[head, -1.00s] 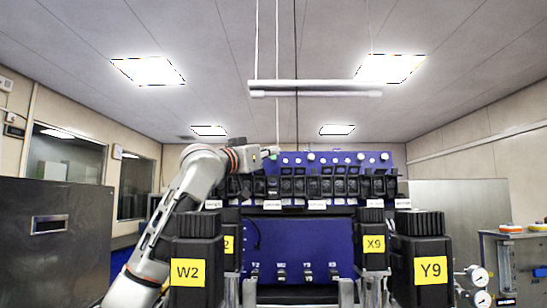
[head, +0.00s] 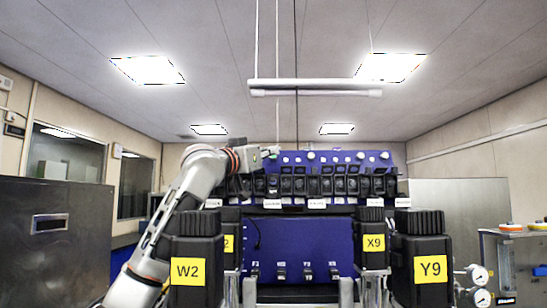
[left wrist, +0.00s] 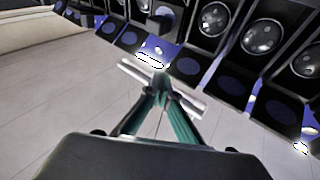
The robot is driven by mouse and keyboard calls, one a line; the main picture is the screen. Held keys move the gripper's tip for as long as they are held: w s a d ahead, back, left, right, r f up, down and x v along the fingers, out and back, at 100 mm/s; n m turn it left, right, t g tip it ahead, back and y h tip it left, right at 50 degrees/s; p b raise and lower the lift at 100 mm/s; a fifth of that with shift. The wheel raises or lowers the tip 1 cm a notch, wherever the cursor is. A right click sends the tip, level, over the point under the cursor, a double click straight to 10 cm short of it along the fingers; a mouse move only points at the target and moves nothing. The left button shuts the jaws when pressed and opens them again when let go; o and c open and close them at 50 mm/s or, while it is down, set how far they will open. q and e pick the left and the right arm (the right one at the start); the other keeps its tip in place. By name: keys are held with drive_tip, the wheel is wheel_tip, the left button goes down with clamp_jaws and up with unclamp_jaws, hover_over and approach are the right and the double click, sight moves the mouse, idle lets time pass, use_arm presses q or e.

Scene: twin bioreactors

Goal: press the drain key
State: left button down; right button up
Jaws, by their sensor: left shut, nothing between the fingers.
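A blue panel (head: 398,158) at the centre of the head view carries a row of black keys or switches (head: 325,186) with white labels below. The labels are too small to read, so I cannot tell which one is the drain key. My left gripper (head: 270,153) is at the upper left part of this row, small and partly lost against it. In the left wrist view my left gripper (left wrist: 161,78) is shut and empty, its fingertips close together near the row of black housings (left wrist: 215,25). Contact with a key cannot be told. My right gripper is not in view.
Black-capped containers marked W2 (head: 197,262), X9 (head: 373,243) and Y9 (head: 431,262) stand in front of the panel. A lower blue board (head: 300,243) has several small labelled switches. A bar (head: 315,87) hangs above. Gauges (head: 478,275) stand at right.

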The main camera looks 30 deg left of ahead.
use_arm(q)
drive_tip(key=shift+w, duration=0.1)
idle(0.5)
drive_tip(key=shift+w+a+f, duration=0.1)
drive_tip(key=shift+w+a, duration=0.1)
drive_tip(key=shift+w, duration=0.1)
drive_tip(key=shift+w, duration=0.15)
idle(0.5)
drive_tip(key=shift+w+a+f, duration=0.1)
drive_tip(key=shift+w+a, duration=0.1)
drive_tip(key=shift+w, duration=0.05)
drive_tip(key=shift+s+d, duration=0.1)
drive_tip(key=shift+s, duration=0.05)
idle(0.4)
drive_tip(key=shift+s+d+r+b, duration=0.2)
drive_tip(key=shift+s+d+b, duration=0.15)
drive_tip(key=shift+s, duration=0.3)
drive_tip(key=shift+s, duration=0.1)
drive_tip(key=shift+s+d+r+b, duration=0.3)
drive_tip(key=shift+s+d, duration=0.1)
drive_tip(key=shift+s, duration=0.45)
drive_tip(key=shift+s+d+r+b, duration=0.3)
drive_tip(key=shift+s+d, duration=0.1)
drive_tip(key=shift+s, duration=0.4)
drive_tip(key=shift+s+d+r+b, duration=0.2)
drive_tip(key=shift+s+d+b, duration=0.15)
drive_tip(key=shift+s, duration=0.5)
